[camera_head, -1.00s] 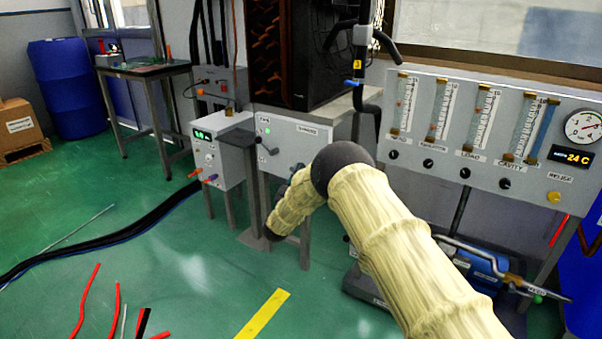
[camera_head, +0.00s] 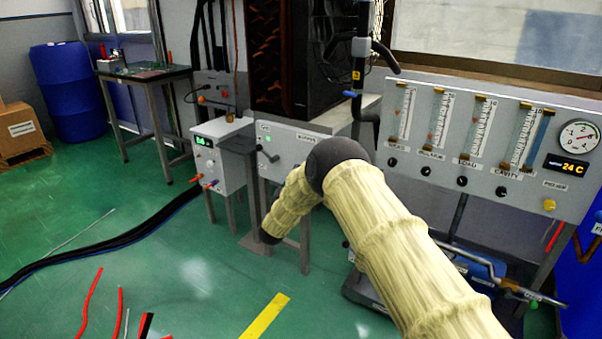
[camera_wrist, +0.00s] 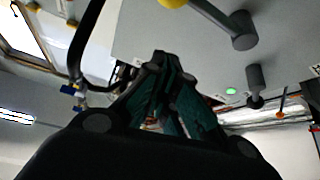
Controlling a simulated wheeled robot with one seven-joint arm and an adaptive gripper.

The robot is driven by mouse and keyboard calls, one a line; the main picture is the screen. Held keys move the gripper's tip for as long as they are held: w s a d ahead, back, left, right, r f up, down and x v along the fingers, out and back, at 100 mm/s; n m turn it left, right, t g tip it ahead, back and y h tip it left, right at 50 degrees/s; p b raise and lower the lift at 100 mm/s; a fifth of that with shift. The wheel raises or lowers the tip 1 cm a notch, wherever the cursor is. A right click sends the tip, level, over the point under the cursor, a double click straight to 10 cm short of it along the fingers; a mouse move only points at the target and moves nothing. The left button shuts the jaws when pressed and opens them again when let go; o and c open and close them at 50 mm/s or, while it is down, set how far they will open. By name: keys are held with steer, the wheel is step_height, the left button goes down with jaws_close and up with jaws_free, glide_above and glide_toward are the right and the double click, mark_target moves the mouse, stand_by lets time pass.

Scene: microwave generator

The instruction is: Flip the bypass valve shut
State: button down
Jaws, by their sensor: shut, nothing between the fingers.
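A grey cabinet (camera_head: 282,140) with a small green light stands past my arm. A dark lever (camera_head: 268,154) is on its front, and a label beside it is too blurred to read surely. In the wrist view a grey panel (camera_wrist: 180,45) carries a dark lever (camera_wrist: 242,30), a second dark lever (camera_wrist: 255,85) and a green light. A blue-handled valve (camera_wrist: 72,90) sits on a dark pipe; a blue handle also shows in the head view (camera_head: 349,93). I cannot tell which is the bypass valve. My gripper (camera_wrist: 160,60) is shut and empty, apart from the levers; my arm hides it in the head view.
A flowmeter panel (camera_head: 450,175) with knobs and a gauge stands at right. A small meter box (camera_head: 215,150) is left of the cabinet. Black hoses (camera_head: 110,240) and red rods (camera_head: 90,300) lie on the green floor. A yellow strip (camera_head: 265,316) marks it.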

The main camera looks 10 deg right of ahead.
steer(key=w+p+v, duration=0.1)
steer(key=v, duration=0.7)
steer(key=shift+s+a+f, duration=0.2)
steer(key=shift+a+f, duration=0.3)
steer(key=s+d+f+n+g+y, duration=0.3)
steer(key=s+f+y, duration=0.2)
steer(key=s+f, duration=0.5)
steer(key=s+d+f+n+g+y, duration=0.2)
steer(key=s+d+f+y, duration=0.3)
steer(key=f, duration=0.9)
steer(key=s+d+f+g+y, duration=0.15)
steer(key=s+f+g, duration=0.3)
steer(key=s, duration=0.85)
steer(key=s+d+f+g+y, duration=0.15)
steer(key=s+f+g, duration=0.3)
steer(key=s, duration=0.95)
steer(key=s+d+r+m+g, duration=0.1)
steer(key=s+g, duration=0.2)
steer(key=s, duration=0.9)
steer(key=s+d+r+g, duration=0.2)
steer(key=s+g, duration=0.1)
steer(key=s, duration=0.9)
step_height(320, 180, up, 26)
steer(key=p, duration=2.6)
steer(key=shift+p, duration=0.35)
